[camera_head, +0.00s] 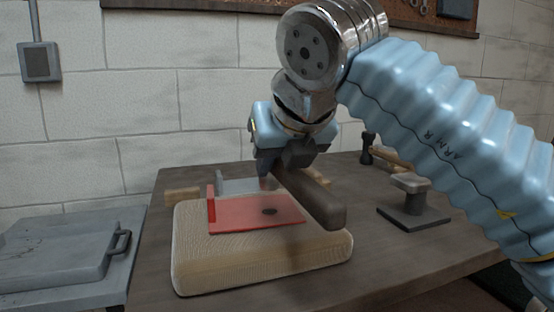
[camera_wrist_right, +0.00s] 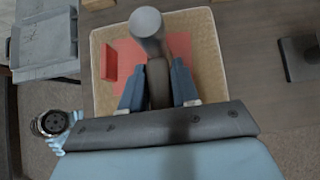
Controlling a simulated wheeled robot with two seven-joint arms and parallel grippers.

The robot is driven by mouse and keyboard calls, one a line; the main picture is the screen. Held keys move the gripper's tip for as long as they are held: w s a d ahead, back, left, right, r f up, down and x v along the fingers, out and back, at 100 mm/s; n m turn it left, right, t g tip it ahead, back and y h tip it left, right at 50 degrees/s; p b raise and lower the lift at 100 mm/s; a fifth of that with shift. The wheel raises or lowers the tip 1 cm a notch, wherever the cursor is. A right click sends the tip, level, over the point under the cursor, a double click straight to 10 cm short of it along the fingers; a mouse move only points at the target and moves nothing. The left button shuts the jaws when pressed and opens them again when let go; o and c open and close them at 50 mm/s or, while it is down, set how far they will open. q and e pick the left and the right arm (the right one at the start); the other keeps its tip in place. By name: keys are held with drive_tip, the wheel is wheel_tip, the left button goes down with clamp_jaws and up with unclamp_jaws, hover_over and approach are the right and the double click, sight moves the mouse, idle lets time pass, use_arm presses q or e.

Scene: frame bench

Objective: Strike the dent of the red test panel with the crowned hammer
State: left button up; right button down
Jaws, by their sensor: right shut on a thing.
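The red test panel (camera_head: 240,218) lies on a beige cushion (camera_head: 205,270) on the bench, with an upright red flange at its left edge. Its dent (camera_head: 269,211) shows as a dark spot right of the middle. My right gripper (camera_head: 290,165) is shut on the hammer's dark handle (camera_head: 320,203), above the panel's back right part. In the right wrist view the hammer's round grey head (camera_wrist_right: 146,22) covers part of the red panel (camera_wrist_right: 125,55), and the dent is hidden there. The gap between hammer and panel cannot be judged. My left gripper is not in view.
A second hammer (camera_head: 367,150) and a dark stand with a pale top (camera_head: 407,216) are on the bench at right. A grey metal piece (camera_head: 237,186) and a wooden block (camera_head: 182,196) lie behind the cushion. A grey case (camera_head: 60,250) stands at left.

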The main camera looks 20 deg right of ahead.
wheel_tip(320, 180, down, 6)
drive_tip(key=b, duration=0.4)
drive_tip(key=shift+b, duration=0.3)
drive_tip(key=shift+r+p, duration=0.7)
drive_tip(key=shift+r, duration=0.1)
wheel_tip(320, 180, up, 8)
drive_tip(key=p, duration=0.6)
drive_tip(key=shift+f, duration=0.2)
drive_tip(key=shift+f, duration=0.2)
wheel_tip(320, 180, down, 2)
drive_tip(key=shift+f+b, duration=0.1)
drive_tip(key=shift+b, duration=0.6)
drive_tip(key=shift+f, duration=0.3)
